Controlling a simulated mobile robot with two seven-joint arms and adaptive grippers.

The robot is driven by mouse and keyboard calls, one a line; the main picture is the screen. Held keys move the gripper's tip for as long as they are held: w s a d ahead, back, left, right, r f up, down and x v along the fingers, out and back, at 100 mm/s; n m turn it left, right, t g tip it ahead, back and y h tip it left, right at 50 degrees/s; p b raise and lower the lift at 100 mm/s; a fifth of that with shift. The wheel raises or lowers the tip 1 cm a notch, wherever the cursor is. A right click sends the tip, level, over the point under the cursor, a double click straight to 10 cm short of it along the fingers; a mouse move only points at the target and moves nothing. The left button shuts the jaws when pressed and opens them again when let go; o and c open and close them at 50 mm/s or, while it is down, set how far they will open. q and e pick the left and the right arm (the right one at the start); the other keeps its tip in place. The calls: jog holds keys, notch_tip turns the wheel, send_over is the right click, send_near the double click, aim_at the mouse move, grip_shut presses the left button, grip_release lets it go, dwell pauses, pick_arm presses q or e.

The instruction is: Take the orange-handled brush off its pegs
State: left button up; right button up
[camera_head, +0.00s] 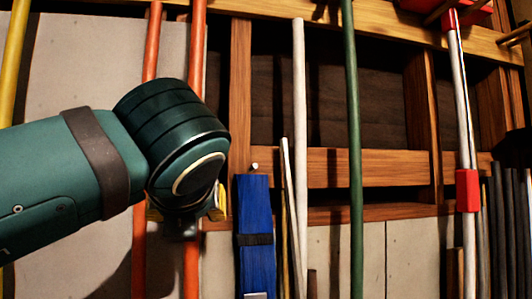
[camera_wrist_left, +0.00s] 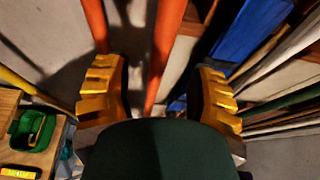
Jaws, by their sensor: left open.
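Two orange handles hang close together on the wall. The left orange handle (camera_head: 152,45) and the right orange handle (camera_head: 197,40) run down behind my left arm. No brush head shows on either, so I cannot tell which is the brush. My left gripper (camera_head: 183,212) is mostly hidden behind its wrist in the head view. In the left wrist view its yellow fingers are open (camera_wrist_left: 162,68). The right orange handle (camera_wrist_left: 167,45) runs through the gap between them, and the left one (camera_wrist_left: 95,22) passes behind the left finger. The pegs holding these handles are out of sight.
A blue flat item (camera_head: 255,220) hangs just right of the gripper. Beyond it are a white pole (camera_head: 300,120), a green pole (camera_head: 354,130) and a red-and-white pole (camera_head: 463,110). A yellow pole (camera_head: 14,55) is at left. A green container (camera_wrist_left: 32,128) sits on a wooden surface.

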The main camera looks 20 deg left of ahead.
pick_arm(q)
jog(key=x, duration=0.6)
grip_shut()
dwell(0.3)
